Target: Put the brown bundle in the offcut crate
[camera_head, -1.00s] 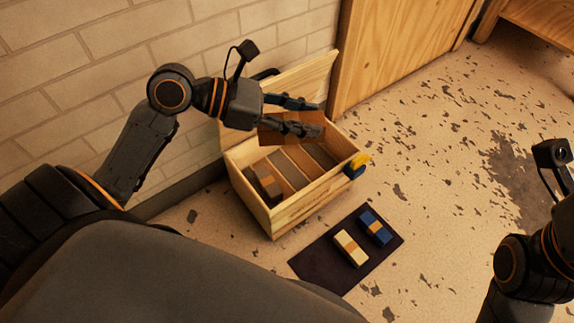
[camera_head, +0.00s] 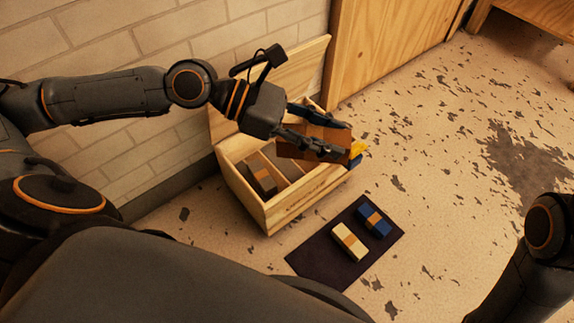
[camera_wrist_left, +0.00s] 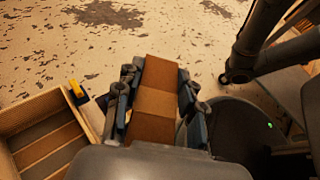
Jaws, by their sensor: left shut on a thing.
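My left gripper (camera_head: 313,132) is shut on the brown bundle (camera_head: 294,145), a block with a lighter band around its middle. It holds the bundle over the right end of the open wooden crate (camera_head: 290,208). In the left wrist view the bundle (camera_wrist_left: 155,103) sits between the two fingers (camera_wrist_left: 156,100), and the crate (camera_wrist_left: 32,102) is at the left with a partitioned, bare-looking part showing. In the head view a dark banded bundle (camera_head: 258,180) lies in the crate's left part. The bundle and gripper hide the crate's right part. My right gripper is not in view.
A yellow and blue object (camera_head: 358,152) is at the crate's right end. In front, a dark mat (camera_head: 318,262) bears a cream bundle (camera_head: 350,241) and a blue bundle (camera_head: 375,219). The crate's raised lid (camera_head: 295,72) stands near the brick wall. The floor to the right is clear.

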